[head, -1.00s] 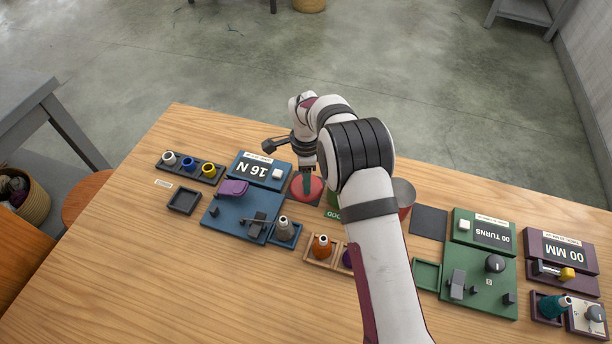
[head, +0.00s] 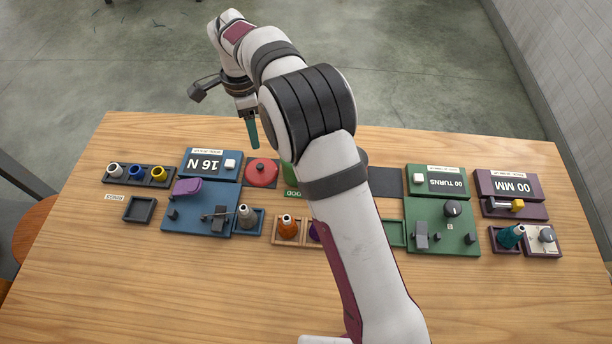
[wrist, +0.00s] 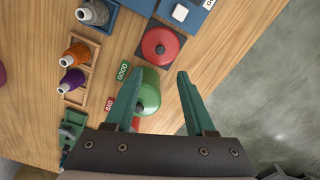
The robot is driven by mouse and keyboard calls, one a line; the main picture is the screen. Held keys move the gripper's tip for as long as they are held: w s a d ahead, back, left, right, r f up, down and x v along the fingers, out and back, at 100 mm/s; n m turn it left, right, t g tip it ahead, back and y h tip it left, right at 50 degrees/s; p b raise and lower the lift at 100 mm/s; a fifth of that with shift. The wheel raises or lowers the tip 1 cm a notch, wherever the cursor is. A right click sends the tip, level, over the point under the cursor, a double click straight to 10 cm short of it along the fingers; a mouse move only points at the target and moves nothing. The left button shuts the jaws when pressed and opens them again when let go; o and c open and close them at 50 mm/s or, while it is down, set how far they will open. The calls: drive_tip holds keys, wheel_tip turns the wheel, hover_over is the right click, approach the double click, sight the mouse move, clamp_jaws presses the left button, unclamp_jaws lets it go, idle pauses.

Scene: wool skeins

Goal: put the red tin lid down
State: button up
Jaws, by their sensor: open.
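The red tin lid (head: 262,172) is a round red disc with a dark knob, lying on a dark square pad (head: 247,181) beside the blue panel. It also shows in the wrist view (wrist: 161,46), apart from my fingers. My gripper (head: 253,132) is raised above the table near the lid, and in the wrist view its two green fingers (wrist: 154,95) are spread with nothing held between them. A green lid with a knob (wrist: 147,94) lies under the fingers; my arm hides most of it in the head view.
GOOD (wrist: 123,71) and BAD (wrist: 109,103) labels lie by the green lid. A blue panel reading 16 N (head: 205,163) stands left of the red lid, a green panel (head: 440,215) and purple panel (head: 510,185) to the right. Orange (head: 286,227) and grey (head: 246,216) cones stand in front. The front table is clear.

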drive_tip(key=s+d+r+n+y, duration=0.1)
drive_tip(key=s+d+r+n, duration=0.1)
drive_tip(key=s+d+r, duration=0.5)
drive_tip(key=s+d+r+n, duration=0.2)
drive_tip(key=s+d+r, duration=0.3)
drive_tip(key=d, duration=0.5)
drive_tip(key=s+d+f+n, duration=0.2)
drive_tip(key=s, duration=0.7)
drive_tip(key=s+d+f+n, duration=0.2)
drive_tip(key=s+d, duration=0.1)
drive_tip(key=s, duration=0.7)
drive_tip(key=shift+d+f+y, duration=0.15)
drive_tip(key=shift+d+y, duration=0.15)
drive_tip(key=shift+y, duration=0.1)
